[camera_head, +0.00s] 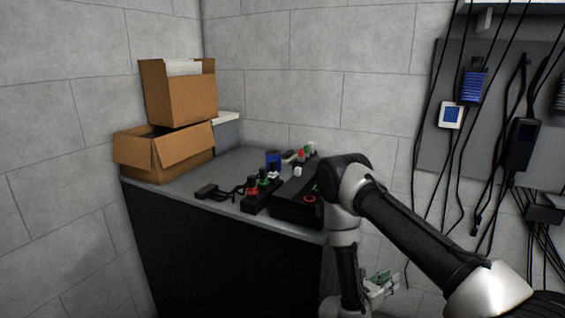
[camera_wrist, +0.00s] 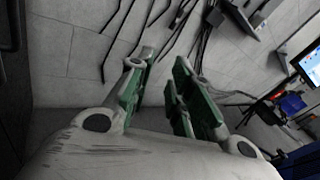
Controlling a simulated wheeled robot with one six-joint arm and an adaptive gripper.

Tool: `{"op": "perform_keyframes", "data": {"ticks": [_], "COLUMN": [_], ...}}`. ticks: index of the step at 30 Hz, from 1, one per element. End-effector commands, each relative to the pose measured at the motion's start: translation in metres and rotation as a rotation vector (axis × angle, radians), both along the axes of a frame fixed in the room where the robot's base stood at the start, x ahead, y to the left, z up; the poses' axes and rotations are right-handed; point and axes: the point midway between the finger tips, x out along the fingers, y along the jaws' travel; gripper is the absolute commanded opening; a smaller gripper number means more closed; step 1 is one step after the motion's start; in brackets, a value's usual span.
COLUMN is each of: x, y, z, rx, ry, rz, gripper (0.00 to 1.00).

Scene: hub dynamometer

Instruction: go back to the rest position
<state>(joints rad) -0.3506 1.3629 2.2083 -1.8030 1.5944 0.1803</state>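My gripper (camera_head: 383,284) hangs low at the lower middle right of the head view, in front of the right side of the grey-topped bench and below its top. My arm comes in from the lower right and bends down beside the bench corner. In the wrist view my gripper (camera_wrist: 163,72) shows two green-padded fingers with a clear gap between them. Nothing is between the fingers. The gripper is open and touches nothing that I can see.
The bench (camera_head: 230,208) carries black control boxes (camera_head: 262,196), a blue cup (camera_head: 273,159) and stacked cardboard boxes (camera_head: 180,98). A grey wall panel (camera_head: 490,165) with hanging cables is at right. A lit monitor (camera_wrist: 310,65) is at the wrist view's right edge.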

Motion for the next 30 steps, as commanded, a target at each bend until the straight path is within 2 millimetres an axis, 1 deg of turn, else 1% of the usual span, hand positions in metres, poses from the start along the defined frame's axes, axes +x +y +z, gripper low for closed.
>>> {"op": "perform_keyframes", "data": {"ticks": [1, 3, 5, 6, 8, 9, 11, 12, 15, 17, 21, 24, 30], "x": [-0.006, -0.02, -0.033, -0.042, -0.058, -0.07, -0.089, -0.102, -0.132, -0.148, -0.179, -0.196, -0.219], "y": [-0.015, -0.035, -0.049, -0.056, -0.065, -0.07, -0.074, -0.075, -0.072, -0.068, -0.051, -0.037, -0.01], "z": [0.022, 0.051, 0.076, 0.092, 0.117, 0.133, 0.157, 0.171, 0.202, 0.218, 0.25, 0.271, 0.314], "rx": [0.003, 0.016, 0.04, 0.062, 0.104, 0.139, 0.203, 0.252, 0.387, 0.475, 0.699, 0.87, 1.225], "ry": [-0.018, -0.047, -0.078, -0.103, -0.144, -0.177, -0.23, -0.267, -0.363, -0.421, -0.559, -0.656, -0.842], "rz": [-0.103, -0.255, -0.379, -0.461, -0.585, -0.672, -0.799, -0.882, -1.072, -1.175, -1.382, -1.502, -1.673], "gripper": [0.21, 0.21, 0.21, 0.21, 0.21, 0.21, 0.21, 0.21, 0.21, 0.21, 0.21, 0.21, 0.21]}}
